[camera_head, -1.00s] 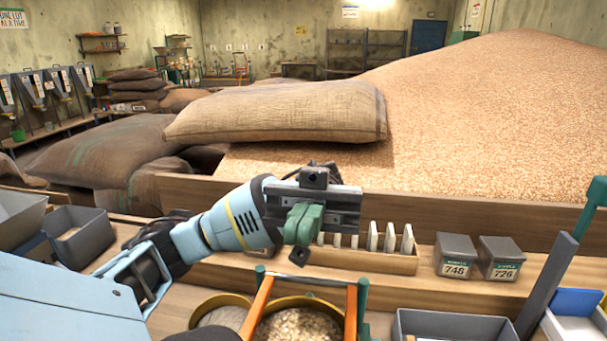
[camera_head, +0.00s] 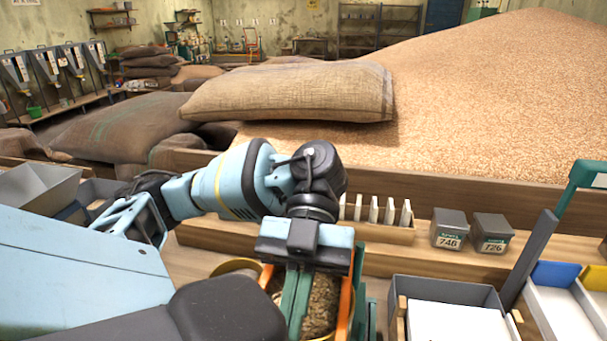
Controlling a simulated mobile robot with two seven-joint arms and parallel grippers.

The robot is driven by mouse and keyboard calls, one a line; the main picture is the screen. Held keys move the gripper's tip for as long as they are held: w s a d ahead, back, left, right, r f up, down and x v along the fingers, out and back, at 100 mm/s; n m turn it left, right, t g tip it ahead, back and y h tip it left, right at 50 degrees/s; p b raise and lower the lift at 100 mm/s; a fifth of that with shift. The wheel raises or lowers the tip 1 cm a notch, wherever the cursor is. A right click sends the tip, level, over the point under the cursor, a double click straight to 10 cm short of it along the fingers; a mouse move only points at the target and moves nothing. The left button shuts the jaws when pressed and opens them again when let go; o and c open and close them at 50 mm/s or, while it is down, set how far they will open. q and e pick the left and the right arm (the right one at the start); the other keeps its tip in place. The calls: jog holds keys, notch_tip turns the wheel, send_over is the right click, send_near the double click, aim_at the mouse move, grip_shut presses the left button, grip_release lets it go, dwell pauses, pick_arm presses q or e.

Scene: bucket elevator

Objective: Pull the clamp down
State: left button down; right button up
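My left gripper (camera_head: 294,305) points down over the round bucket (camera_head: 322,305) of grain at the bottom centre. Its green fingers overlap the bucket's left side. I cannot tell whether they are parted, or whether they touch anything. An orange frame (camera_head: 346,302) stands around the bucket, with a green post (camera_head: 361,312) at its right side. The gripper and arm hide much of the frame's left side and top. No part is clearly recognisable as the clamp. My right gripper is out of view.
Two small grey tins (camera_head: 470,232) and a rack of white tags (camera_head: 375,215) sit on the shelf behind. A dark post with a green handle (camera_head: 588,175) rises at right.

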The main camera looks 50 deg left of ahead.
pick_arm(q)
jog(key=f, duration=0.3)
jog(key=shift+s+d+f, duration=0.1)
jog(key=shift+s+f, duration=0.1)
jog(key=shift+s, duration=0.1)
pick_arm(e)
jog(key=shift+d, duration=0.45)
